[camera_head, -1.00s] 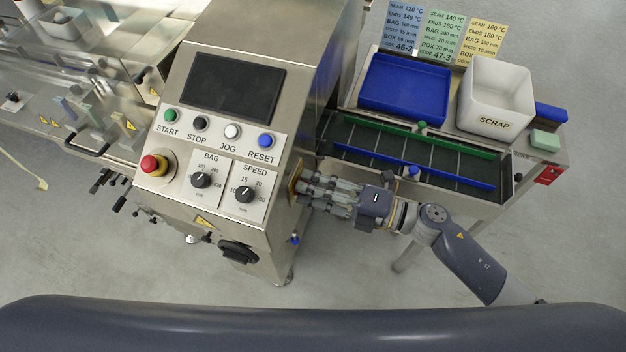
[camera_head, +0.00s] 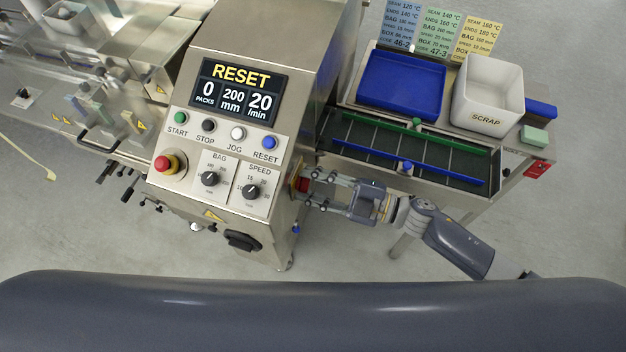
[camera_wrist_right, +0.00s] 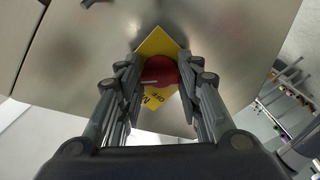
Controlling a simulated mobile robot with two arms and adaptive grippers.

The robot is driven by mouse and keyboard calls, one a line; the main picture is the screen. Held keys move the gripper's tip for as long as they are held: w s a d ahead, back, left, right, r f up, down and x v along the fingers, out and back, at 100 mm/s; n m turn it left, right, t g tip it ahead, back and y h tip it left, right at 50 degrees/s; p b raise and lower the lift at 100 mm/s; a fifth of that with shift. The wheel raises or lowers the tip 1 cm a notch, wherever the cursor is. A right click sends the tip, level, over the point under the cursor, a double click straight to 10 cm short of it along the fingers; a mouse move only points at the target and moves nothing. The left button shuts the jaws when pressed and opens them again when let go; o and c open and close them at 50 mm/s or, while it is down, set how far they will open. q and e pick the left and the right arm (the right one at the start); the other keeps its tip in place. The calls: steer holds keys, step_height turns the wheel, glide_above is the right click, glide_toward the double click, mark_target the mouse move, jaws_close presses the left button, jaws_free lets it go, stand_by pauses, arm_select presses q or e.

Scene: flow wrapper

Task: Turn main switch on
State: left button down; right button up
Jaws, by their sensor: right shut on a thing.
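The main switch is a red knob (camera_wrist_right: 160,70) on a yellow plate (camera_wrist_right: 157,42) on the side of the steel control cabinet, seen in the right wrist view. A pale mark on the knob lies roughly level in that view. In the head view only a bit of the red switch (camera_head: 302,184) shows past my fingers. My right gripper (camera_head: 310,187) is shut on the knob, its fingers on both sides of it in the right wrist view (camera_wrist_right: 160,84). The display (camera_head: 238,92) is lit and reads RESET, 0 packs, 200 mm, 20/min. My left gripper is not in view.
The front panel carries START, STOP, JOG and RESET buttons, a red emergency stop (camera_head: 167,163) and two dials. Right of the cabinet, a conveyor (camera_head: 400,145) with blue and green rails runs above my right arm. A blue tray (camera_head: 403,85) and a white SCRAP bin (camera_head: 487,92) stand behind it.

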steer(key=shift+f+m, duration=0.1)
steer(key=shift+m, duration=0.2)
stand_by(0.4)
steer(key=o, duration=1.1)
steer(key=shift+c, duration=0.2)
steer(key=v, duration=1.2)
